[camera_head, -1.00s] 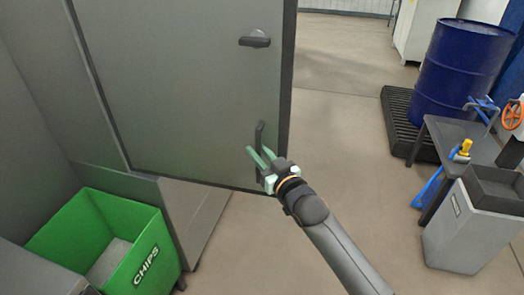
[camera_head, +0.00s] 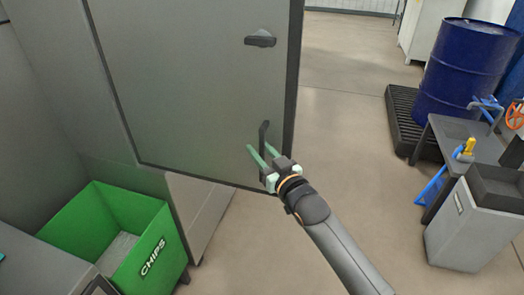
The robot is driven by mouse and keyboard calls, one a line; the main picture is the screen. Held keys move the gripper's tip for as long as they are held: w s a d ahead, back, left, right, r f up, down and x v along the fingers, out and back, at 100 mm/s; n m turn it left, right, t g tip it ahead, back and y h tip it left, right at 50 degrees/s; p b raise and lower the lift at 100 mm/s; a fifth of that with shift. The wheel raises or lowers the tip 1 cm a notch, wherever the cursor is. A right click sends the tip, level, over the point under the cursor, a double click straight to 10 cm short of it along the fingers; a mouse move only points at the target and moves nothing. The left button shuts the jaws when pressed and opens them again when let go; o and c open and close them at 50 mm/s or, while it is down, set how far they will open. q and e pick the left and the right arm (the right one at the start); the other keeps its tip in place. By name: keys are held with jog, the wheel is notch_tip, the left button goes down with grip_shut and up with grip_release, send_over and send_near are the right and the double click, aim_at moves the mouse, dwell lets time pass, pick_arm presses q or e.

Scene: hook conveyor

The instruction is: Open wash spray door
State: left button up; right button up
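The wash spray door (camera_head: 190,90) is a large grey panel with a dark frame, filling the upper left of the head view. A dark latch knob (camera_head: 260,41) sits near its upper right side. A dark vertical pull handle (camera_head: 264,133) is low near its right edge. My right gripper (camera_head: 257,147) is at this handle, its two green fingers parted and pointing toward the door. The handle's upper part shows between the fingers; its lower part is hidden by the gripper. Contact with the handle cannot be told. My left gripper is not in view.
A green CHIPS bin (camera_head: 158,228) stands at the lower left below the door. At right are a blue drum (camera_head: 464,72) on a black pallet (camera_head: 402,122), a dark workbench (camera_head: 437,128) and a grey bin (camera_head: 468,232). The floor right of the door is clear.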

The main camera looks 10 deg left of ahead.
jog(key=shift+o, duration=0.6)
jog(key=shift+d+f, duration=0.1)
jog(key=shift+s+d, duration=0.35)
jog(key=v, duration=1.1)
jog(key=shift+s, duration=0.25)
jog(key=shift+d, duration=0.1)
jog(key=s+d+f+m+g+h, duration=0.15)
jog(key=s+d+f, duration=0.25)
jog(key=f, duration=0.5)
jog(key=s+d+f+m+g+h, duration=0.1)
jog(key=s+d+f+m+h, duration=0.2)
jog(key=f, duration=0.6)
jog(key=s+d+f+g+h, duration=0.1)
jog(key=s+d+f, duration=0.4)
jog(key=s, duration=0.3)
jog(key=s+d+f+g+h, duration=0.2)
jog(key=s+d+f, duration=0.3)
jog(key=s+f, duration=0.2)
jog(key=shift+s+f, duration=0.4)
jog(key=shift+s, duration=0.05)
